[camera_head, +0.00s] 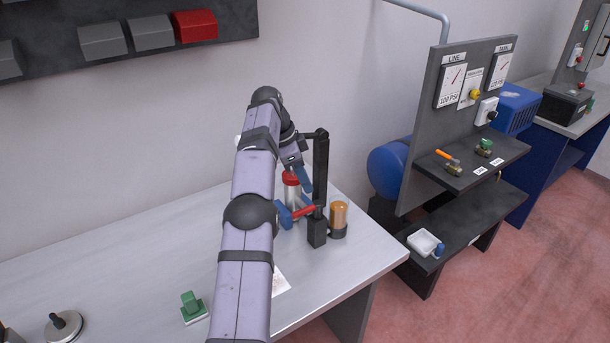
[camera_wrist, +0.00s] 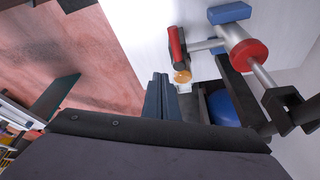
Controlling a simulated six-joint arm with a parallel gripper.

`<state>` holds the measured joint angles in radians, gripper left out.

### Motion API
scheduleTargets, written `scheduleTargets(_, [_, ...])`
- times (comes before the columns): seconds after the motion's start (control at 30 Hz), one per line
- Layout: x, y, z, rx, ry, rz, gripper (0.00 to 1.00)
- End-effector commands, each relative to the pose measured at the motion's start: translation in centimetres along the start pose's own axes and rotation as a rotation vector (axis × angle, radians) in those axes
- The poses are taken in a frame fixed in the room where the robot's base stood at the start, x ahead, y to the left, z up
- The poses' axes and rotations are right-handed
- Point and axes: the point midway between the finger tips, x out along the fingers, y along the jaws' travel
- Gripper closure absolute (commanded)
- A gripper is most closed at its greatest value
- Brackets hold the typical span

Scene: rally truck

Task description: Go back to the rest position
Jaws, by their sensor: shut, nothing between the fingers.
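My gripper (camera_head: 305,184) is at the end of my bent arm, over the workbench (camera_head: 150,240). In the wrist view my gripper (camera_wrist: 161,82) shows two dark blue-grey fingers side by side, shut with nothing between them. It is close to a bench fixture with a black upright post (camera_head: 320,175), a red-capped metal cylinder (camera_head: 291,180) and a red handle (camera_head: 303,211). The wrist view also shows the red cap (camera_wrist: 248,55) and red handle (camera_wrist: 177,45). I cannot tell whether the fingers touch the fixture. My arm hides part of the bench.
An orange jar (camera_head: 339,216) stands right of the post. A green block on a white base (camera_head: 193,308) and a round metal piece with a black knob (camera_head: 64,325) sit on the bench. A gauge panel (camera_head: 468,90) and blue tank (camera_head: 389,168) stand to the right. The bench's left is mostly clear.

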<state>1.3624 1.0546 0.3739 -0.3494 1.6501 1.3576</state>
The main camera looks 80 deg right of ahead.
Motion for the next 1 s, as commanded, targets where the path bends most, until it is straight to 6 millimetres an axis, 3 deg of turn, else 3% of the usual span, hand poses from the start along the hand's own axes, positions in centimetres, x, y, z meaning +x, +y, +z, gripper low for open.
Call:
scheduleTargets(0.43, [-0.3, -0.1, 0.0, -0.002, 0.0, 0.0, 1.0])
scheduleTargets(0.57, [-1.2, -0.6, 2.0, -0.073, -0.007, -0.014, 1.0])
scheduleTargets(0.67, [-2.4, -1.0, 5.2, -0.187, -0.019, -0.033, 1.0])
scheduleTargets(0.77, [-4.1, -1.2, 9.7, -0.352, -0.032, -0.064, 1.0])
scheduleTargets(0.87, [-6.0, -0.5, 15.3, -0.551, -0.048, -0.101, 1.0])
scheduleTargets(1.0, [-8.4, 2.1, 23.2, -0.844, -0.068, -0.155, 1.0])
